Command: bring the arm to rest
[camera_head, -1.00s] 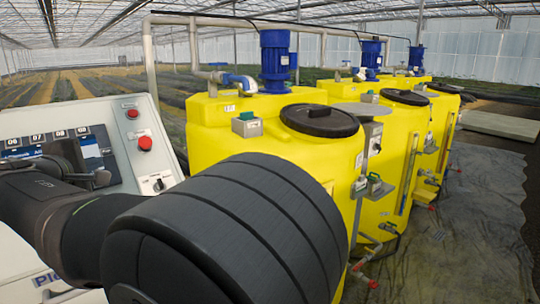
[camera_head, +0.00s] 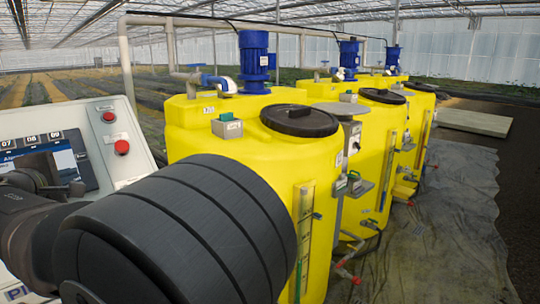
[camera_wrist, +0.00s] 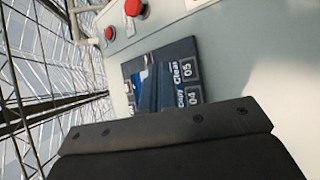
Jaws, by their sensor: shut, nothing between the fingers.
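My gripper (camera_wrist: 175,150) shows as a dark body with screws along the bottom of the wrist view. It is shut, with nothing seen held, and its fingertips are not clear. In front of it is the grey control panel (camera_wrist: 235,60) with a tilted screen (camera_wrist: 160,78) and red buttons (camera_wrist: 133,7). In the head view my dark arm link fills the lower left. The arm's far part overlaps the panel's screen (camera_head: 70,160), and contact cannot be told.
Yellow tanks (camera_head: 215,145) with black lids (camera_head: 299,120) and blue motors (camera_head: 254,60) stand in a row, partly behind my arm. Valves and pipes (camera_head: 345,272) stick out at their front. A grey sheet (camera_head: 440,240) covers open floor on the right.

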